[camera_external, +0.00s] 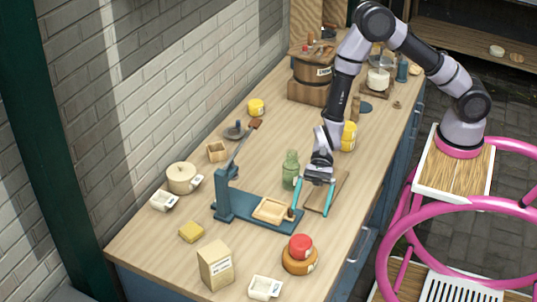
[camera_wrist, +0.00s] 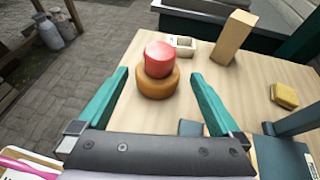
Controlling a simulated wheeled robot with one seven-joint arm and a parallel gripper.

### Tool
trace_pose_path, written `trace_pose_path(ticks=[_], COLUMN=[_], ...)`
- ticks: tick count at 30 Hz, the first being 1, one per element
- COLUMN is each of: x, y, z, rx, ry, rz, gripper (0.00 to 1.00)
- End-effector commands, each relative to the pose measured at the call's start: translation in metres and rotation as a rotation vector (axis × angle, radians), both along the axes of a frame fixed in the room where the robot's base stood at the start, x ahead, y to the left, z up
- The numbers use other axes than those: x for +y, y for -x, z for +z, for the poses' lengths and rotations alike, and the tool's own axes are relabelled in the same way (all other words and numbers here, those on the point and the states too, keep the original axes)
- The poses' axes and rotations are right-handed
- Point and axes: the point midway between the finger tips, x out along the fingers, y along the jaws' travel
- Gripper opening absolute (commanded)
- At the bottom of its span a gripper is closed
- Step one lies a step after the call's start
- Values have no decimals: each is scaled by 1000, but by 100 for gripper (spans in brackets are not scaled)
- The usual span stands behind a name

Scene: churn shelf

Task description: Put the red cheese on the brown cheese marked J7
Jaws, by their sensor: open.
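The red cheese (camera_external: 300,246) is a small red round that sits on top of a wider orange-brown round cheese (camera_external: 299,264) near the front of the counter. In the wrist view the red cheese (camera_wrist: 159,60) rests on the brown cheese (camera_wrist: 158,85), slightly off its middle. A pale label shows on the brown cheese's side in the external view, but its writing is too small to read. My gripper (camera_external: 314,198) is open and empty, with teal fingers spread. It is behind and above the cheeses, apart from them. In the wrist view my gripper (camera_wrist: 160,95) frames them at a distance.
A blue press (camera_external: 222,205) with a wooden tray (camera_external: 272,210) stands left of my gripper. A carton (camera_external: 215,266) and a white dish (camera_external: 265,287) stand near the cheeses.

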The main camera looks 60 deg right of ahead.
Motion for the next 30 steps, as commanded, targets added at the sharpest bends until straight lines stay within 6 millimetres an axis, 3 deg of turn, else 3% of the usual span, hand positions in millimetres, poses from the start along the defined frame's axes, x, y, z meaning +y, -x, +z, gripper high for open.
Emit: trace_pose_path(ticks=[4, 8, 12, 18, 24, 30], x=[-11, -40, -89, -167, -251, -334], y=[-5, -12, -12, 0, 22, 53], z=[23, 74, 134, 202, 253, 291], rx=[-59, -201, -397, -667, -915, -1128], ry=[2, 20, 75, 209, 403, 647], rz=[29, 106, 206, 323, 413, 477], gripper=[100, 100, 100, 100, 100, 100])
